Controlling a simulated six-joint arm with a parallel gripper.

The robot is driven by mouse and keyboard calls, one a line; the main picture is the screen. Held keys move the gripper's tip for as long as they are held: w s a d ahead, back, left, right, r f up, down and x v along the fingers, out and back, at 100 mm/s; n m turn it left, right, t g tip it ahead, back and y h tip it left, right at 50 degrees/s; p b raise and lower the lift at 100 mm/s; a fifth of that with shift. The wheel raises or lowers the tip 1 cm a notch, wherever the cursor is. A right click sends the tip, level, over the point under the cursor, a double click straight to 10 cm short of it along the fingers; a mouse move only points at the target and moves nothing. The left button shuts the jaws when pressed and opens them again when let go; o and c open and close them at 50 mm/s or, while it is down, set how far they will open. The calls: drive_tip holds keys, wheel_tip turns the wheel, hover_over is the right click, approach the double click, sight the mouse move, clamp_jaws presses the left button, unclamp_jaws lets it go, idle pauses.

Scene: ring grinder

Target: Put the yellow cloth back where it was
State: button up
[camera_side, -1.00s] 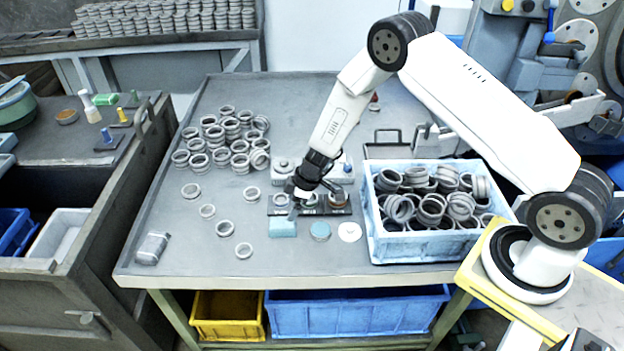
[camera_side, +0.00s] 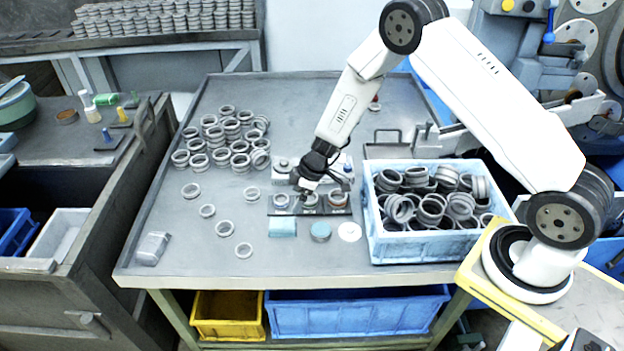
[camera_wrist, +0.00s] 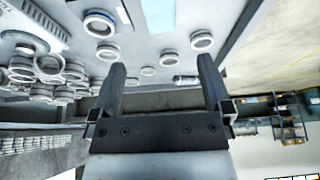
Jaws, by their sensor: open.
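I see no yellow cloth in either view. A small folded teal piece (camera_side: 282,226), which may be a cloth, lies on the grey table (camera_side: 200,262) in front of the dark ring holder (camera_side: 322,212). My gripper (camera_side: 302,192) is just above the left part of that holder. In the wrist view my gripper (camera_wrist: 160,72) has its two dark fingers wide apart with nothing between them. A pale blue patch (camera_wrist: 158,14) shows beyond the fingers; I cannot tell what it is.
A light blue crate (camera_side: 420,248) full of grey rings stands right of the holder. A teal round piece (camera_side: 320,232) and a white disc (camera_side: 350,232) lie in front of it.

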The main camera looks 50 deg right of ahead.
drive_tip(key=s+d+r+m+h, duration=0.1)
drive_tip(key=s+r+m+h, duration=0.2)
drive_tip(key=s+r+m, duration=0.6)
drive_tip(key=shift+s+d+r+g, duration=0.35)
drive_tip(key=shift+s+r, duration=4.6)
drive_tip(key=shift+s, duration=1.15)
